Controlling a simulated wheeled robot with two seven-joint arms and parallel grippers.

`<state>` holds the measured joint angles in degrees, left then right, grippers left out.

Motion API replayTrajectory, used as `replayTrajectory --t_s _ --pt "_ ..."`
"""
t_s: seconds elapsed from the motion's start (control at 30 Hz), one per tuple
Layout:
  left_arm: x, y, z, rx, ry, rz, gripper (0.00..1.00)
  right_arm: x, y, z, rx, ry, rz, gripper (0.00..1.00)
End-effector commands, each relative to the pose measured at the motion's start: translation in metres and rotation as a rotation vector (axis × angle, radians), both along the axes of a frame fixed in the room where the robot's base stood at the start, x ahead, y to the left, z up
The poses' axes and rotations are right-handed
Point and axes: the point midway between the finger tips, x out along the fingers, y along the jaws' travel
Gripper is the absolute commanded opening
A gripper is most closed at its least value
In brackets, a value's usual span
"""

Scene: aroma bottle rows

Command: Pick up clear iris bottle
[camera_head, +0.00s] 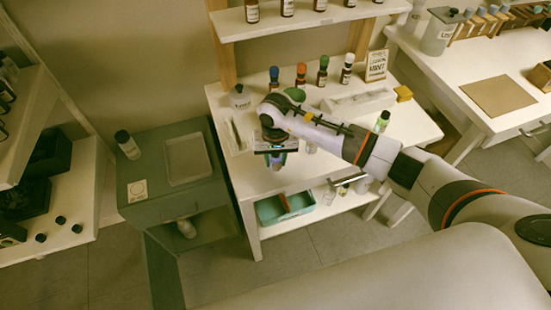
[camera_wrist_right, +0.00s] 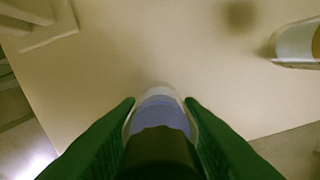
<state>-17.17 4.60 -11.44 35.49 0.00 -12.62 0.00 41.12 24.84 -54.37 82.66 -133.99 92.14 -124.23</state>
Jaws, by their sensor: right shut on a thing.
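My right gripper (camera_head: 277,158) reaches over the front left of the white table and points down. In the right wrist view its green fingers (camera_wrist_right: 160,125) are shut on a clear bottle (camera_wrist_right: 160,94) with a blue-violet band and a dark cap. The bottle sits upright between the fingers, cap toward the camera. In the head view a bluish part of this bottle (camera_head: 277,162) shows below the gripper. I cannot tell whether its base touches the table, nor read a label. My left gripper is not in view.
Several dark bottles with coloured caps (camera_head: 301,75) stand along the table's back. A green cart (camera_head: 150,203) is at left.

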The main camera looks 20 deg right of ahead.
Motion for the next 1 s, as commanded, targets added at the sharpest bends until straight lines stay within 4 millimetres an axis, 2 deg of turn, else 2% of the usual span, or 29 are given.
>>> replayTrajectory --t_s 0.13,0.23,0.5,0.63,1.0 --pt "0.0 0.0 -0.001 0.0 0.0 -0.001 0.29 0.001 0.0 0.004 -0.001 -0.003 0.0 0.09" --pt "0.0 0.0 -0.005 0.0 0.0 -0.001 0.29 0.002 0.0 0.016 0.001 -0.005 0.002 0.09" --pt "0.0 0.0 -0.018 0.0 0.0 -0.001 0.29 0.002 0.0 0.07 0.0 -0.006 0.001 0.09" --pt "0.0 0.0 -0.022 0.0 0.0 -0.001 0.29 0.001 0.0 0.09 0.0 -0.005 0.0 0.09" --pt "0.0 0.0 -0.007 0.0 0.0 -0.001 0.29 0.0 0.0 0.133 0.0 -0.002 0.0 0.09"
